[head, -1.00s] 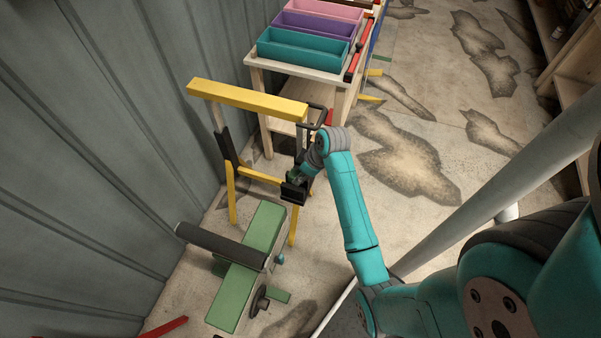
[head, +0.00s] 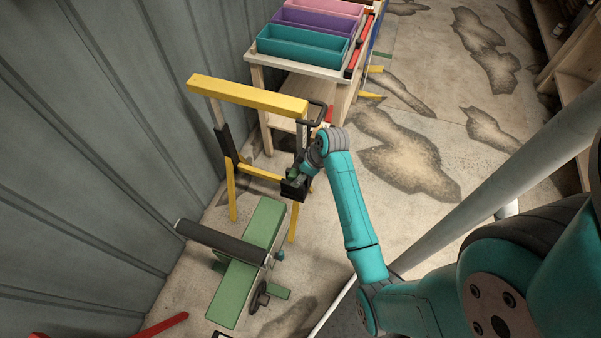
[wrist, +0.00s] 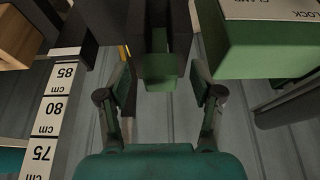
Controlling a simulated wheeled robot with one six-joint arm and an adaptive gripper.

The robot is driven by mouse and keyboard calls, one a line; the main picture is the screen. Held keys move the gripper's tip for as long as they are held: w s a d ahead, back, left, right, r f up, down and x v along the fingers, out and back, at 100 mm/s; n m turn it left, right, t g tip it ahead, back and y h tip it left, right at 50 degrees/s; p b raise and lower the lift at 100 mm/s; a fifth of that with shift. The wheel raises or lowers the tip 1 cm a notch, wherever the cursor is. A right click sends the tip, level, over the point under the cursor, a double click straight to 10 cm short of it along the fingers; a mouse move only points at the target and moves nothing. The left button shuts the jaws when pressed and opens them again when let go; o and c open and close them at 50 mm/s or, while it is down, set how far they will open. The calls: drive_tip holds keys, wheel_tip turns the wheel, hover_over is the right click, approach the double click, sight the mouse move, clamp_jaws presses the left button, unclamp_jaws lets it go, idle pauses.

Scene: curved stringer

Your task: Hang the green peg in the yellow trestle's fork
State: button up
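The yellow trestle (head: 247,93) stands near the wall, with a yellow top beam and dark fittings on its legs. My gripper (head: 296,178) is low beside its right leg, partly hidden by my wrist. In the wrist view, my gripper (wrist: 160,80) has its two fingers well apart. A green block, seemingly the green peg (wrist: 158,72), lies ahead between them, with a gap on each side. Dark upright walls, seemingly the fork (wrist: 182,35), flank the peg. I cannot tell how deep the peg sits in the fork.
A green machine with a dark roller (head: 222,242) stands in front of the trestle. Its labelled green top (wrist: 270,45) fills the wrist view's right. A centimetre scale (wrist: 52,105) is at left. A wooden bench (head: 258,61) with coloured bins stands behind. The floor (head: 410,160) at right is open.

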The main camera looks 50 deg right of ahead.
drive_tip(key=shift+r, duration=0.1)
drive_tip(key=v, duration=1.1)
drive_tip(key=shift+r, duration=0.4)
drive_tip(key=shift+s, duration=0.1)
